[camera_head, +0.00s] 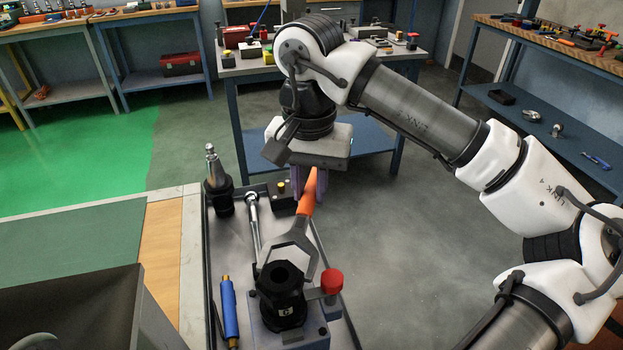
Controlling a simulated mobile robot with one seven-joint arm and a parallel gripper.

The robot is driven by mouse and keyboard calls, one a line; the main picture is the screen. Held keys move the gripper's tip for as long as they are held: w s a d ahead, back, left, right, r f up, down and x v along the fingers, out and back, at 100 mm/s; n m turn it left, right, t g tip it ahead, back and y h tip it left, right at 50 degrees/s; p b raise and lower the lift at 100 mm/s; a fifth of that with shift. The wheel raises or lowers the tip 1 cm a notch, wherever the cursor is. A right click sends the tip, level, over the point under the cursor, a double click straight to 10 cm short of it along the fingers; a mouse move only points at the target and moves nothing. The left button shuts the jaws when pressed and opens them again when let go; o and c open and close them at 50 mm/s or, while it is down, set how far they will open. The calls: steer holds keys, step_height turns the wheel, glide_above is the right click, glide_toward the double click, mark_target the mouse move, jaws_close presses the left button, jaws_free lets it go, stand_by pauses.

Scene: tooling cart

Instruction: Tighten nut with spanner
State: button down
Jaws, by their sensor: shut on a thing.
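A spanner with an orange handle and a grey open-ended head (291,238) is in the head view, above the cart. My gripper (311,193), with purple fingers, is shut on the orange handle. The black nut (281,283) sits upright on a grey fixture (312,332) with a red knob. The spanner's two jaws point toward the nut and lie to either side of its far part in the picture. I cannot tell whether the jaws touch the nut or are at its height. The handle's lower part is in plain view; the grip point is partly hidden by the fingers.
The cart tray (209,262) also holds a black tool holder (218,184), a chrome ratchet (253,220), a blue-handled tool (229,312) and a small dark block (283,196). A wooden-edged bench (160,245) stands at left. Open floor lies right of the cart.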

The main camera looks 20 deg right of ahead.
mark_target(304, 206)
steer(key=shift+s+a+b, duration=0.15)
steer(key=shift+s+a, duration=0.25)
steer(key=shift+s, duration=0.3)
steer(key=shift+s+a+b, duration=0.15)
steer(key=shift+s+a, duration=0.2)
steer(key=shift+s, duration=0.3)
steer(key=shift+w+a+n, duration=0.25)
steer(key=shift+a+n, duration=0.35)
steer(key=shift+a, duration=0.05)
steer(key=shift+a, duration=0.1)
steer(key=shift+w+a+n, duration=0.25)
steer(key=shift+a+n, duration=0.3)
steer(key=shift+n, duration=0.15)
steer(key=shift+w+a+n, duration=0.15)
steer(key=shift+a+n, duration=0.45)
steer(key=shift+a, duration=0.1)
